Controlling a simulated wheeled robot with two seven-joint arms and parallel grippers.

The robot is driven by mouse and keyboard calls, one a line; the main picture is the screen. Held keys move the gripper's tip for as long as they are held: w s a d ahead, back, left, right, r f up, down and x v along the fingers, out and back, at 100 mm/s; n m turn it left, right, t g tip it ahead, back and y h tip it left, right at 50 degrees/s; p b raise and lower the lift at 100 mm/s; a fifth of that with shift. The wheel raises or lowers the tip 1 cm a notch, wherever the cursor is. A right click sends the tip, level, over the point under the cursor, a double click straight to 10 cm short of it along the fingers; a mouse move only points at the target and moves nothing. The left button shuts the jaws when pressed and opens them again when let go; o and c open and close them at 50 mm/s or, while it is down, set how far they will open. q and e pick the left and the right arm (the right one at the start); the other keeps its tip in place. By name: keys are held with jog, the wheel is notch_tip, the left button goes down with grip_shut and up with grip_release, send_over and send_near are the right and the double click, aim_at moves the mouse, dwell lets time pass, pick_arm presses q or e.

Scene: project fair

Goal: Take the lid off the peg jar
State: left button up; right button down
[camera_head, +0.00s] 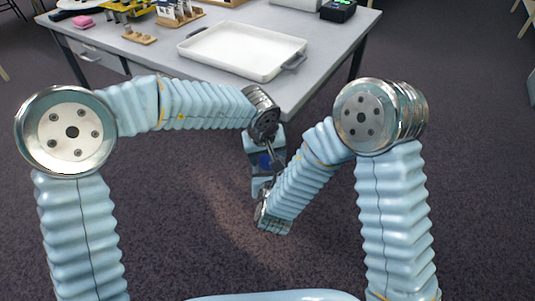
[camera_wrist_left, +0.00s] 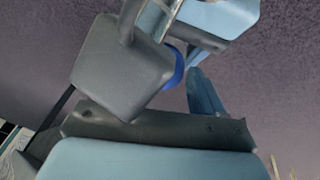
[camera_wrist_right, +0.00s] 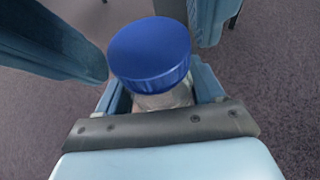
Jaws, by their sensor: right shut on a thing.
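The peg jar (camera_wrist_right: 165,99) has a round blue lid (camera_wrist_right: 150,48) on it. In the right wrist view my right gripper (camera_wrist_right: 160,92) is shut on the jar's body below the lid. My left gripper (camera_head: 265,160) is close by, with its teal fingers apart on either side of the lid in the right wrist view. I cannot tell whether they touch it. In the left wrist view a sliver of the blue lid (camera_wrist_left: 177,70) shows beside a grey block that hides the rest. In the head view the grippers mostly hide the jar.
The grey table (camera_head: 345,38) stands beyond my arms. The jar is held over open carpet in front of the table.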

pick_arm(q)
jog(key=c, duration=0.8)
jog(key=n+y, duration=0.1)
jog(key=n, duration=0.2)
jog(key=shift+c, duration=0.2)
jog(key=o, duration=1.2)
jog(key=shift+c, duration=0.2)
jog(key=shift+d+r, duration=0.1)
jog(key=shift+r, duration=0.05)
